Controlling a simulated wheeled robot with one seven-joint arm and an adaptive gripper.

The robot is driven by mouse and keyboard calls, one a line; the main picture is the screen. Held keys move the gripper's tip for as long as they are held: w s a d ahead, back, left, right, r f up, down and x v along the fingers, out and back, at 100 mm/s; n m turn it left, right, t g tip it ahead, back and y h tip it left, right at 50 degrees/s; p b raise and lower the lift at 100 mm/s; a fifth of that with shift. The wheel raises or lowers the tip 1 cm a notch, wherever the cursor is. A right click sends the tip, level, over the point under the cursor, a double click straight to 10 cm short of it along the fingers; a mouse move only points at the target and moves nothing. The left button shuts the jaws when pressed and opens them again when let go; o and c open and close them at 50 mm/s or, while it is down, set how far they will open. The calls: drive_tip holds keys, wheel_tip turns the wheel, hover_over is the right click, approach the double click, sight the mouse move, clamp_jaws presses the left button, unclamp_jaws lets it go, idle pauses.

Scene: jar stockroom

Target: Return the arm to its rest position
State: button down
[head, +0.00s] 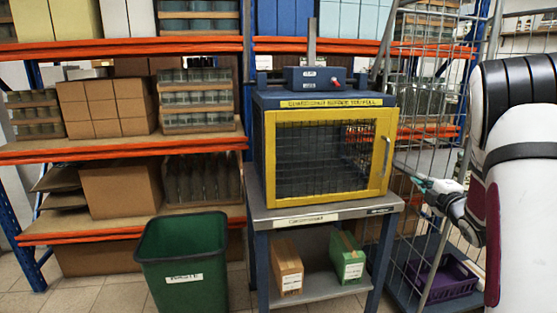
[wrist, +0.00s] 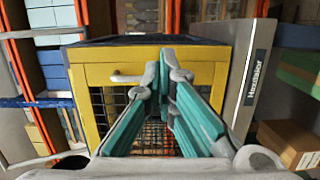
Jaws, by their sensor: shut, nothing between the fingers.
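My gripper (head: 424,184) is at the right of the head view, to the right of the yellow-framed cabinet and apart from it. My white arm (head: 525,190) fills the right edge of that view. In the wrist view my gripper (wrist: 166,84) shows two teal fingers with their tips together and nothing held between them. The cabinet's yellow door frame (head: 390,125) looks shut, with wire mesh in it and a handle on its right side. In the wrist view the yellow frame (wrist: 205,75) lies beyond the fingers, which hide part of the mesh.
A metal table (head: 345,210) carries the cabinet, with a brown box (head: 287,268) and a green-white box (head: 347,258) on its lower shelf. A green bin (head: 185,260) stands left. Orange-beamed shelves (head: 120,147) line the back. A wire cage trolley (head: 425,120) holding a purple crate (head: 440,280) is close behind my gripper.

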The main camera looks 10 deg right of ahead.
drive_tip(key=s+a+r+m+g+h, duration=0.1)
drive_tip(key=s+a+r+m+g, duration=0.25)
drive_tip(key=s+a+m, duration=0.45)
drive_tip(key=s+a+r+m+g, duration=0.25)
drive_tip(key=s+a+g, duration=0.3)
drive_tip(key=a, duration=0.35)
drive_tip(key=s+a+f+m+g+y, duration=0.1)
drive_tip(key=s+a+m+g, duration=0.1)
drive_tip(key=s+a, duration=0.6)
drive_tip(key=s+a+f+m+g+y, duration=0.2)
drive_tip(key=s+a+g, duration=0.15)
drive_tip(key=s, duration=0.95)
drive_tip(key=s+a+f+m+g+y, duration=0.1)
drive_tip(key=s+a+m+g, duration=0.1)
drive_tip(key=s+a, duration=0.65)
wheel_tip(320, 180, up, 18)
drive_tip(key=s+d+t+p, duration=0.1)
drive_tip(key=s+t+p, duration=0.1)
drive_tip(key=p, duration=1.5)
drive_tip(key=shift+s+d+r+t, duration=0.15)
drive_tip(key=shift+d+r+t, duration=0.1)
drive_tip(key=shift+t, duration=0.3)
drive_tip(key=shift+n, duration=0.25)
